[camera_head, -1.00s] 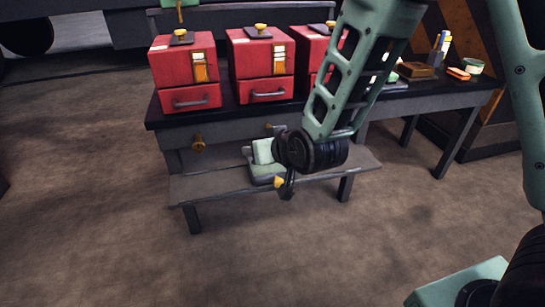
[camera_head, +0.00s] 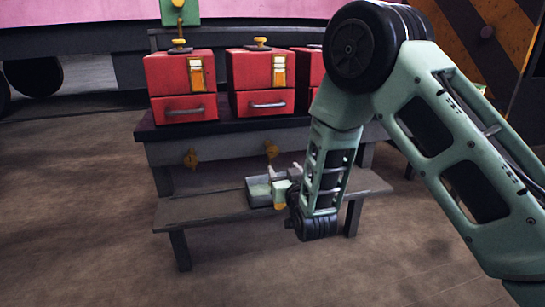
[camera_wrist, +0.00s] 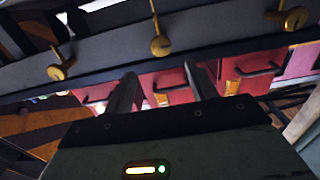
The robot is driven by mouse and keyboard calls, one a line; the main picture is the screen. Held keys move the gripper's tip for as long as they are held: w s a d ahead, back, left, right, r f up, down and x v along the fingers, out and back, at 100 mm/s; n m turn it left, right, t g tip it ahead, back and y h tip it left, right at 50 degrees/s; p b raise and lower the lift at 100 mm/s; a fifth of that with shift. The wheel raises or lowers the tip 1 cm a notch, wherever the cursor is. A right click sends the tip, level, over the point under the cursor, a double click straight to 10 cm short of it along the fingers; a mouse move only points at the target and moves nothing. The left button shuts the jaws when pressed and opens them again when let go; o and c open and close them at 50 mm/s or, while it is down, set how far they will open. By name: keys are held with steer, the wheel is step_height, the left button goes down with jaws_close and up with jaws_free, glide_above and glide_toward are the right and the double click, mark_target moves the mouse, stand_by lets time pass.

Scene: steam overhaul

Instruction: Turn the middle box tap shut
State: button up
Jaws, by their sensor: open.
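Three red boxes stand on the bench; the middle box (camera_head: 262,83) has a drawer handle and a yellow knob on top. Brass taps sit on the bench front below them. The middle tap (camera_head: 271,150) also shows in the wrist view (camera_wrist: 160,45), its thin lever pointing up the picture, away from the boxes. My gripper (camera_head: 283,169) is low before the bench front, fingers upward, just below the middle tap. In the wrist view my open, empty fingers (camera_wrist: 160,72) have the middle tap roughly centred between them, apparently beyond the tips.
The left tap (camera_head: 190,158) is near the left box (camera_head: 181,87). The right box (camera_head: 309,70) is partly behind my arm, and its tap is hidden in the head view. A low shelf (camera_head: 215,208) runs under the bench front, close to my gripper.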

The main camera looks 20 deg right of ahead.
mark_target(273, 153)
steer(key=w+b, duration=0.3)
steer(key=w, duration=0.9)
steer(key=shift+w, duration=0.4)
steer(key=c, duration=0.9)
